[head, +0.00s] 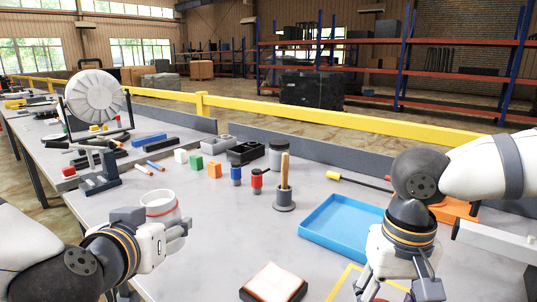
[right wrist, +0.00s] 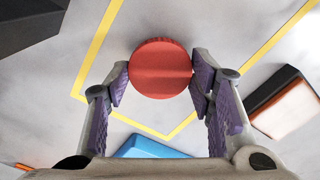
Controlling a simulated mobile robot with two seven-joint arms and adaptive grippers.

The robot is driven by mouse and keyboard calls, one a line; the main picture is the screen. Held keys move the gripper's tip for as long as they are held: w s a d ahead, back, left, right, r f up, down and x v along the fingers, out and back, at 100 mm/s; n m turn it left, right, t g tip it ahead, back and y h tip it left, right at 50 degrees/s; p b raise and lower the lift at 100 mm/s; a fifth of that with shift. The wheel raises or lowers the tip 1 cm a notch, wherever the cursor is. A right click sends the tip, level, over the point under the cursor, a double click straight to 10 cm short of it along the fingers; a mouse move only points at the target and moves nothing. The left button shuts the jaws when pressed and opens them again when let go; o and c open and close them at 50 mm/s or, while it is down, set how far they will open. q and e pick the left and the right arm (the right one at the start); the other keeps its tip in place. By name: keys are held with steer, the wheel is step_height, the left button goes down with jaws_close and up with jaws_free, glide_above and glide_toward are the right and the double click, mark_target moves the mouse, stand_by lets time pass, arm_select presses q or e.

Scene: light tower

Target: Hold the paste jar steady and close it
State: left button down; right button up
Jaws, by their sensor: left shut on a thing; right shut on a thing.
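The paste jar (head: 162,206) is a white, open-topped cylinder with a red band near its rim, upright on the bench at left in the head view. My left gripper (head: 160,222) is shut on it, and partly hides its lower side. In the right wrist view my right gripper (right wrist: 159,76) is shut on a round red lid (right wrist: 160,68), one finger on each side. In the head view my right gripper (head: 388,292) is low at the right, by the yellow outline, and mostly hides the lid. The lid is well apart from the jar.
A white-topped block with orange and black sides (head: 273,284) lies between the grippers. A blue tray (head: 318,238) lies behind my right gripper. A grey stand with a wooden handle (head: 284,185) and small coloured blocks and bottles stand further back. Bench between jar and tray is clear.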

arm_select(q)
steer(key=shift+s, duration=0.1)
arm_select(e)
steer(key=shift+f+n, duration=0.1)
steer(key=shift+n, duration=0.2)
arm_select(q)
steer(key=s+d, duration=0.1)
steer(key=d, duration=0.8)
steer(key=s+d, duration=0.2)
steer(key=d, duration=0.6)
steer(key=shift+s+d, duration=0.25)
steer(key=shift+d, duration=0.15)
